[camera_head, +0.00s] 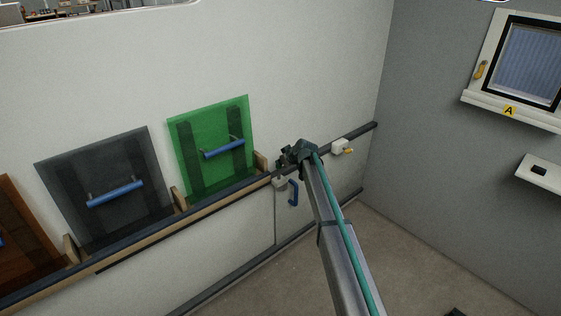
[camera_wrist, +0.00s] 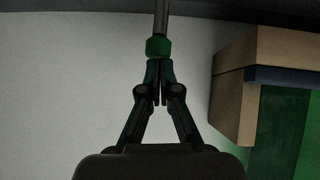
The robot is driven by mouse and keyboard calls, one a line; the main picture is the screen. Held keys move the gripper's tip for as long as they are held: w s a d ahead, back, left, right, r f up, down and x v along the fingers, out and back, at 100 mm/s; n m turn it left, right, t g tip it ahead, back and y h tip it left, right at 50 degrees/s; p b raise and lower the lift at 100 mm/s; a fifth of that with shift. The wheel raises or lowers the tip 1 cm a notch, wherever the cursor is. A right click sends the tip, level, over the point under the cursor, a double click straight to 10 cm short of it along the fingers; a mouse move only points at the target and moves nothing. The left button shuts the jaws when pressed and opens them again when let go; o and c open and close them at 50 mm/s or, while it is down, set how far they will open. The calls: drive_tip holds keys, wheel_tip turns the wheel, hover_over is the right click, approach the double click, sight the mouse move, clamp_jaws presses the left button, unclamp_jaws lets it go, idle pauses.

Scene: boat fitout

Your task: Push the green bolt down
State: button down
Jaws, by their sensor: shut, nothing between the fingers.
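The green bolt (camera_wrist: 158,47) shows in the wrist view as a small green block on a grey metal rod that runs up out of the picture. My gripper (camera_wrist: 160,68) is shut and empty. Its fingertips lie right at the lower edge of the green block in the picture; I cannot tell whether they touch it. In the head view my gripper (camera_head: 287,155) is at the wall rail, right of the green panel. The bolt cannot be made out there, with my gripper and arm in front of that spot.
A green panel (camera_head: 190,153) and a dark grey panel (camera_head: 75,180), both with blue handles, lean on the rail to the left.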

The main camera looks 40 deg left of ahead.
sight(279, 170)
wheel_tip(279, 170, down, 4)
drive_tip(key=b, duration=0.2)
drive_tip(key=shift+f+b, duration=0.1)
drive_tip(key=shift+b, duration=0.2)
drive_tip(key=a+r+v, duration=0.2)
drive_tip(key=v, duration=1.1)
drive_tip(key=shift+r, duration=0.2)
